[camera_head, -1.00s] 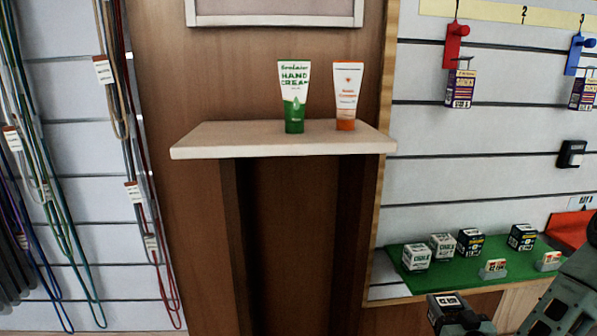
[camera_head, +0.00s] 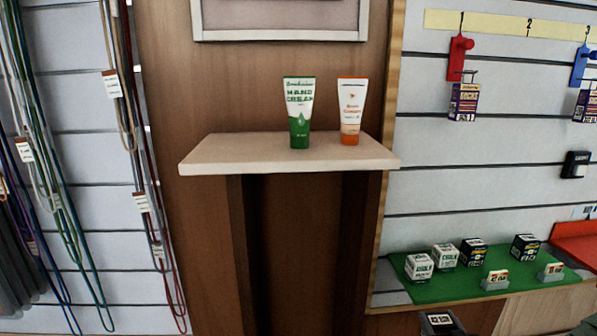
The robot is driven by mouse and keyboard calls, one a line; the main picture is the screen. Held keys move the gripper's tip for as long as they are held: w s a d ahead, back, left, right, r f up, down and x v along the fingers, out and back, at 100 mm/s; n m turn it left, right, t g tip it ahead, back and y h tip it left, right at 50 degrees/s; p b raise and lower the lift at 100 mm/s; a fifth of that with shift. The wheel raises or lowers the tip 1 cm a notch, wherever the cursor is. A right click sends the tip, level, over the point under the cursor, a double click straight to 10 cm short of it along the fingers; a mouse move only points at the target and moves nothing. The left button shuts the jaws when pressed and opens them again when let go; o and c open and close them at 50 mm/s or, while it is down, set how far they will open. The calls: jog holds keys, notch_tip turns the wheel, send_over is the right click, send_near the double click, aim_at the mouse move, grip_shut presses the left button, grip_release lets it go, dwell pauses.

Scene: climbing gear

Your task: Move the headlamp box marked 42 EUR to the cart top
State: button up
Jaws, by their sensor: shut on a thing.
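A dark box with a pale label (camera_head: 438,321) shows at the bottom edge, right of centre, cut off by the frame. My gripper (camera_head: 446,331) is shut on it, and most of the gripper is below the picture. The box is held in front of the wooden counter front, below the green mat. I cannot read a price on it. No cart top can be made out in this view.
A pale shelf (camera_head: 290,158) holds a green-and-white hand cream tube (camera_head: 299,112) and an orange-and-white tube (camera_head: 351,110). A green mat (camera_head: 440,290) carries several small boxes and price cards. Ropes (camera_head: 50,180) hang at left. Hooks with hanging packs (camera_head: 463,101) are at upper right.

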jog(key=s+r+p, duration=0.3)
jog(key=r+p, duration=0.4)
jog(key=s+r+p, duration=0.4)
jog(key=r+p, duration=0.3)
jog(key=shift+s+a+r+p, duration=0.15)
jog(key=shift+a+p, duration=0.15)
jog(key=shift+p, duration=0.05)
jog(key=shift+d, duration=0.1)
